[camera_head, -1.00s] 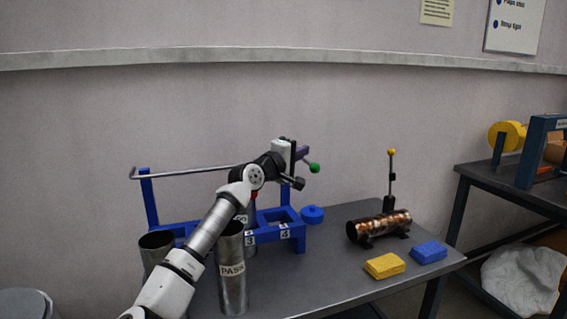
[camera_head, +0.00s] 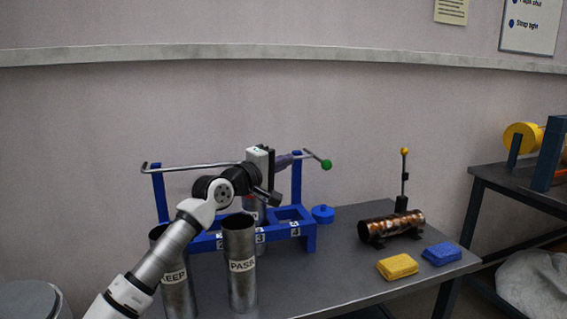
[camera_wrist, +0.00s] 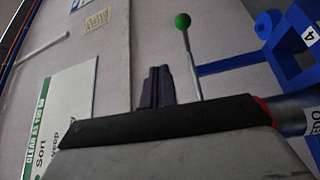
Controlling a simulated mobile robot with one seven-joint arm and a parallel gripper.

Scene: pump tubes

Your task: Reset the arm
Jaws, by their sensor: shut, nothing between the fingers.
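My gripper (camera_head: 286,161) is shut and empty, held in the air above the blue rack (camera_head: 310,237), beside the rod with the green knob (camera_head: 326,164). Its purple fingers (camera_wrist: 156,87) sit together in the wrist view, against the wall behind. The green knob (camera_wrist: 183,20) and part of the blue rack (camera_wrist: 290,58) also show there. A metal tube with a red ring (camera_wrist: 297,112) is at the right of that view, partly hidden. In the head view my arm comes in from the lower left and covers part of the rack.
A PASS cylinder (camera_head: 241,287) and a KEEP cylinder (camera_head: 178,297) stand in front of the rack. A copper-coloured tube (camera_head: 390,227) on a stand, yellow (camera_head: 397,266) and blue (camera_head: 441,254) sponges and a blue cap (camera_head: 323,213) lie to the right.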

